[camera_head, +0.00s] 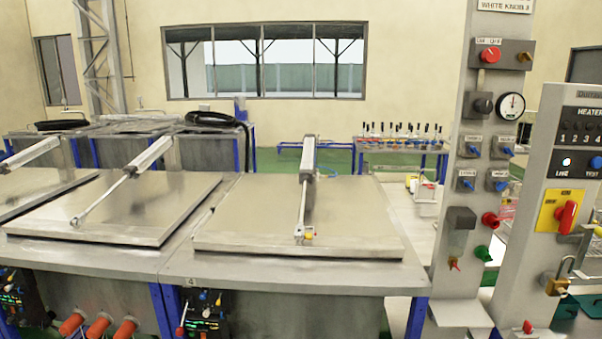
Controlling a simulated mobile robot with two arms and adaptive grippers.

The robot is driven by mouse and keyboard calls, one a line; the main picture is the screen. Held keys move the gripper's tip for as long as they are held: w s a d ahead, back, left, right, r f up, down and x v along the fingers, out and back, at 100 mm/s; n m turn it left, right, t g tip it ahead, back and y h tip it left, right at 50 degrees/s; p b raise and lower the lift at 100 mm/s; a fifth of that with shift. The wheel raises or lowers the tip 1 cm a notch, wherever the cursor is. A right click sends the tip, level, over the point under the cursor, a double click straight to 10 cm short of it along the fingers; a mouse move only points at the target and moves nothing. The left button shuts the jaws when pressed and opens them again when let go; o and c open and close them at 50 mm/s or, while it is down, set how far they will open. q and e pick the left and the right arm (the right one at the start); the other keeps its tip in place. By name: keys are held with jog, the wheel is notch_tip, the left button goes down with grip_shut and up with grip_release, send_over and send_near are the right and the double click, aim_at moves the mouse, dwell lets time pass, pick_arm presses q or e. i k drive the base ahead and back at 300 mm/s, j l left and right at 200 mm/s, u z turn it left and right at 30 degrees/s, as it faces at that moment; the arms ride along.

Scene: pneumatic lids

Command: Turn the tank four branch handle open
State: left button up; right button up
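Tank four (300,256) stands in the middle, marked by a small "4" label (191,281) on its front edge. Its flat metal lid (245,226) is down, with a pneumatic cylinder (308,160) and rod (301,210) fixed to it. Below the label is a dark valve cluster (207,322) with small handles, among them a blue one (203,296) and a red one (181,331). I cannot tell which is the branch handle or how it is turned; the cluster is cut by the bottom edge. Neither gripper is in view.
More closed lidded tanks (120,205) stand to the left, with another valve cluster (14,300) and orange cylindrical parts (97,327) below. Grey control columns (476,130) with knobs and a padlock (557,287) stand at the right. A bench (400,146) stands behind.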

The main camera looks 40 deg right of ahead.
aim_at(499, 186)
jog(key=z, duration=2.25)
